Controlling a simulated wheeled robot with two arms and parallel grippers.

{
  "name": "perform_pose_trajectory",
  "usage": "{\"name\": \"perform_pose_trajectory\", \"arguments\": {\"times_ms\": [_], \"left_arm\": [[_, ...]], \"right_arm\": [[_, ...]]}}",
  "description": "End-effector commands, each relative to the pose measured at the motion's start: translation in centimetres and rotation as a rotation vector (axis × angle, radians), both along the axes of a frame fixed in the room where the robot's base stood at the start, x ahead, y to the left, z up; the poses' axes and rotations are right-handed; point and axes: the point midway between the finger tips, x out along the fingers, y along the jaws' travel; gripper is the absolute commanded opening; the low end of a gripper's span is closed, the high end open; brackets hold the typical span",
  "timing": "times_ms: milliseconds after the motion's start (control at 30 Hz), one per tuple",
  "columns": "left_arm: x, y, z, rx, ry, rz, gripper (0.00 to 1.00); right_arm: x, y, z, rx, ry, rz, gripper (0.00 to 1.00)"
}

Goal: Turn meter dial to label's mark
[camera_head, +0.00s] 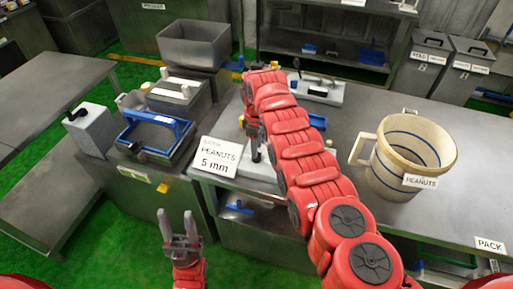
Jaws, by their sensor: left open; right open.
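A white label card reading "PEANUTS 5 mm" (218,157) stands at the left front edge of the right-hand steel bench. No dial face or pointer can be made out. My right arm reaches up across the bench and bends down at the device. My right gripper (255,150) shows only in part there, open; whether it touches anything is hidden. My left gripper (178,228) is open and empty, fingers pointing up, over the green floor in front of the benches.
A cream bucket labelled PEANUTS (384,178) stands right on the bench (450,205), near a PACK label (489,244). A blue-framed tray (155,137) and grey box (91,130) are at left. A grey bin (194,45) stands behind. Green floor is open at lower left.

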Motion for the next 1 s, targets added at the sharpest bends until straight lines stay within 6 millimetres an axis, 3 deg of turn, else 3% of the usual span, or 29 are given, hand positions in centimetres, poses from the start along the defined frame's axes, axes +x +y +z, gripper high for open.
{"name": "perform_pose_trajectory", "arguments": {"times_ms": [33,133,467,500,767,1000], "left_arm": [[0.0,0.0,-1.1,0.0,0.0,0.0,0.5],[0.0,0.0,-1.7,0.0,0.001,0.0,0.5],[0.0,0.0,-1.8,0.0,0.001,0.0,0.5],[0.0,0.0,-1.8,0.0,0.001,0.0,0.5],[0.0,0.0,-1.8,0.0,0.001,0.0,0.5],[0.0,0.0,-1.8,0.0,0.001,0.0,0.5]], "right_arm": [[0.0,0.0,-1.3,-0.001,0.003,0.0,0.47],[0.1,0.0,-2.3,0.0,-0.001,0.0,0.47],[0.1,0.0,-2.7,0.001,-0.001,0.0,0.47],[0.1,0.0,-2.6,0.001,-0.001,0.0,0.46],[0.1,0.0,-2.6,0.0,-0.002,0.0,0.0],[0.1,0.0,-2.6,0.0,-0.002,0.0,0.0]]}}
